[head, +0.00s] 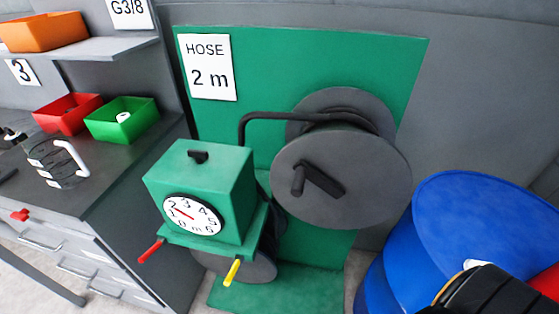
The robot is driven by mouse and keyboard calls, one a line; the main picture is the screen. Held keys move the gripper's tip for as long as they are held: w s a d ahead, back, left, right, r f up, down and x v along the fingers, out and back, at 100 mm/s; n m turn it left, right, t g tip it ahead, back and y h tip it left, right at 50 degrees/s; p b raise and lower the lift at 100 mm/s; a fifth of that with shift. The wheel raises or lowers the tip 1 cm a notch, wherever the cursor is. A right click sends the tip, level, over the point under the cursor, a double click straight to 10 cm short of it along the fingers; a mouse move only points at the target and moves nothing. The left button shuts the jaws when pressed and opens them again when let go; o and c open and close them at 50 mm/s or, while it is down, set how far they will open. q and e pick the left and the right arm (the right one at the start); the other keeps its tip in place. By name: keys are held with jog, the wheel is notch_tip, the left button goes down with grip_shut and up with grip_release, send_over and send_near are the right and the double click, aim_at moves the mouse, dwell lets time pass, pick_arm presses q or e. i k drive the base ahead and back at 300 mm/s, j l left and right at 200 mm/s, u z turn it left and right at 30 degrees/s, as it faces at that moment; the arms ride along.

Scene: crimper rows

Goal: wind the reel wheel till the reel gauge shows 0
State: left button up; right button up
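The reel wheel (370,160) is a large dark grey disc on the green stand. Its dark crank arm and short knob (299,181) sit near the middle of its face, the knob at the left. A white round gauge (194,214) marked 0 to 6 with an "m" is on the front of a green box left of the wheel. Its red needle points up-left, roughly between 1 and 2. A sign (208,67) on the green panel reads "HOSE 2 m". Neither gripper's fingers are in view. No gripper is on the wheel.
A blue drum (490,215) stands right of the reel. A black, ribbed, orange-edged part at the lower right looks like my arm. Red lever (151,251) and yellow lever (232,272) stick out below the gauge box. A grey bench (110,185) with bins is at left.

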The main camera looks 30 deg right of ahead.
aim_at(337, 178)
jog(key=z, duration=1.75)
